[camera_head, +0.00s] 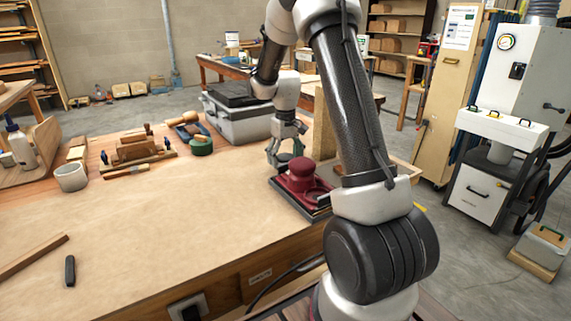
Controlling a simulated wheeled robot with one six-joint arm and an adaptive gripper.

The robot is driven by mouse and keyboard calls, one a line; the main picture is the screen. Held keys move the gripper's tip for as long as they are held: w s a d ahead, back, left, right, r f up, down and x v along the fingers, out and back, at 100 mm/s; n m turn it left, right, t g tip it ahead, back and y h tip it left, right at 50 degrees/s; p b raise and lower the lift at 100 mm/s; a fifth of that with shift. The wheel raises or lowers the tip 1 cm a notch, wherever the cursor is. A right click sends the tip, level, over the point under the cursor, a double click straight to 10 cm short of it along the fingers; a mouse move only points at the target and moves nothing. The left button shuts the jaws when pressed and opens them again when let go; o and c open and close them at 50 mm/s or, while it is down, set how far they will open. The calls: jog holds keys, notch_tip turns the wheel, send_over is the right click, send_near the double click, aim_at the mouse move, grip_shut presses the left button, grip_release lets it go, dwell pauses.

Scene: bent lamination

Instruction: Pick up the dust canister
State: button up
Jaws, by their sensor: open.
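A dark red sander-like tool (303,179) with a round knob sits on a dark flat pad near the right edge of the workbench. A small grey-green rounded piece (284,158) shows just behind it, under my gripper; it may be the dust canister, but it is too small and too covered to be sure. My gripper (284,151) points down, with its fingers apart on either side of that piece. I cannot tell whether the fingers touch it. My arm hides part of the bench to the right of the red tool.
A grey toolbox (238,121) with a dark lid stands behind my gripper. A wooden post (322,130) rises close right of my gripper. The bench's front middle is clear.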

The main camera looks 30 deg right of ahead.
jog(key=shift+f, duration=0.1)
jog(key=shift+c, duration=0.4)
jog(key=c, duration=0.8)
